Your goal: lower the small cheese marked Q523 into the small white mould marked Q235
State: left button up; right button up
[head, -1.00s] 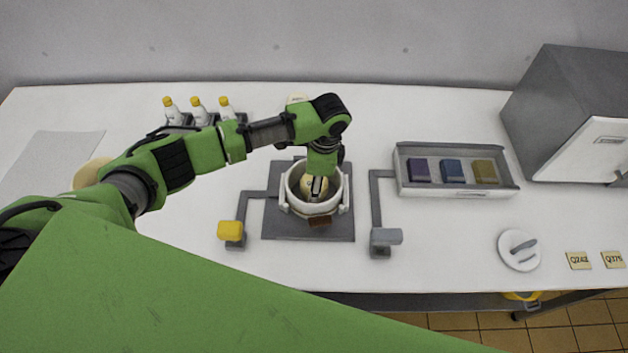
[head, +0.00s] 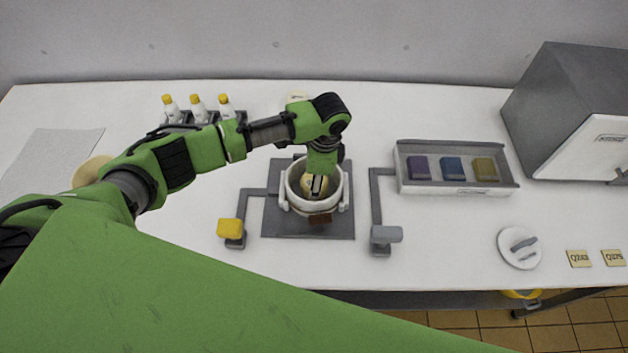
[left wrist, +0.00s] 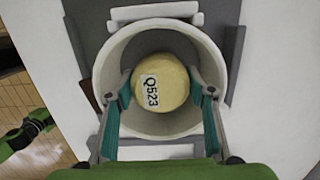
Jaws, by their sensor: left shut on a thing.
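The small yellow cheese (left wrist: 165,80) carries a label reading Q523 in the left wrist view. My left gripper (left wrist: 160,92) is shut on it, one finger on each side. The cheese is inside the mouth of the round white mould (left wrist: 110,75), with a gap of wall showing around it. I cannot tell whether it touches the bottom. In the head view the white mould (head: 291,200) stands on a grey plate, with the cheese (head: 308,183) partly hidden by my left gripper (head: 317,186). No Q235 mark is readable.
The grey plate (head: 270,222) has a yellow-padded arm (head: 230,228) at left and a grey-padded one (head: 386,234) at right. A tray (head: 455,188) of coloured blocks, a white lid (head: 519,249) and tags lie right. Bottles (head: 198,108) stand behind my arm.

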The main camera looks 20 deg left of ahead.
pick_arm(q)
jog(key=shift+f, duration=0.6)
dwell(0.4)
jog(key=o, duration=1.4)
jog(key=r, duration=0.4)
jog(key=d+r, duration=0.1)
jog(key=r, duration=0.7)
jog(key=shift+w+d, duration=0.2)
jog(key=shift+d, duration=0.05)
